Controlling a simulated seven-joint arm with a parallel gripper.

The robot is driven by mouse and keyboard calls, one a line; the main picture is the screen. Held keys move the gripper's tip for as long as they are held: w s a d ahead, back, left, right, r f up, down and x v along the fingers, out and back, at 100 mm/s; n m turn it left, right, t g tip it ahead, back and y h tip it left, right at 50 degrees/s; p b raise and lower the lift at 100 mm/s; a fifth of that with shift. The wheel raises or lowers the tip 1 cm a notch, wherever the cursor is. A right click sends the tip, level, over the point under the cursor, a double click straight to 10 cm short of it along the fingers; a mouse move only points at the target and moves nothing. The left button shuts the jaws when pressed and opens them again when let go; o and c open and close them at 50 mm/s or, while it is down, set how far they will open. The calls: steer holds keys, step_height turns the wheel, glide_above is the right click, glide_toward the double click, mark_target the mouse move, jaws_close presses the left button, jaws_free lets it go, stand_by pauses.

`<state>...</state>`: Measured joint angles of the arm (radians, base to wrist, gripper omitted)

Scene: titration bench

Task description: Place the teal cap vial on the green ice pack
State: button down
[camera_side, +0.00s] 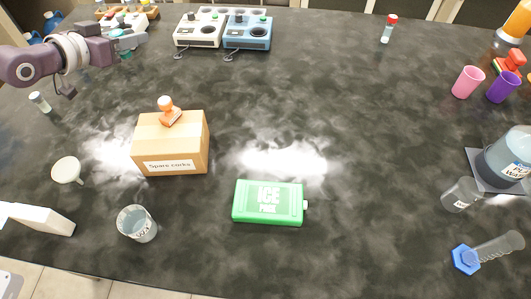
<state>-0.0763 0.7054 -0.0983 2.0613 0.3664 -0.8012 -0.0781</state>
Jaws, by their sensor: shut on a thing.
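The green ice pack (268,203) lies flat on the dark bench near the front middle, label up, with nothing on it. My gripper (134,40) is at the upper left, far behind and to the left of the ice pack. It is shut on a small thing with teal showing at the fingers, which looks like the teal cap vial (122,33). The fingers hide most of it, so its tilt and its height above the bench cannot be told.
A spare corks box (170,143) with a stamp (168,111) on top stands left of the ice pack. A glass beaker (137,223) is in front of it. Two hotplate-like devices (222,32) stand at the back.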

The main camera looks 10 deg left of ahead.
step_height(320, 180, up, 3)
steer(key=m+g+h, duration=0.9)
steer(key=m, duration=0.2)
glide_above(284, 196)
step_height(284, 196, down, 16)
steer(key=shift+r, duration=0.2)
steer(key=c, duration=1.1)
jaws_free()
steer(key=shift+f, duration=0.1)
steer(key=shift+c, duration=0.2)
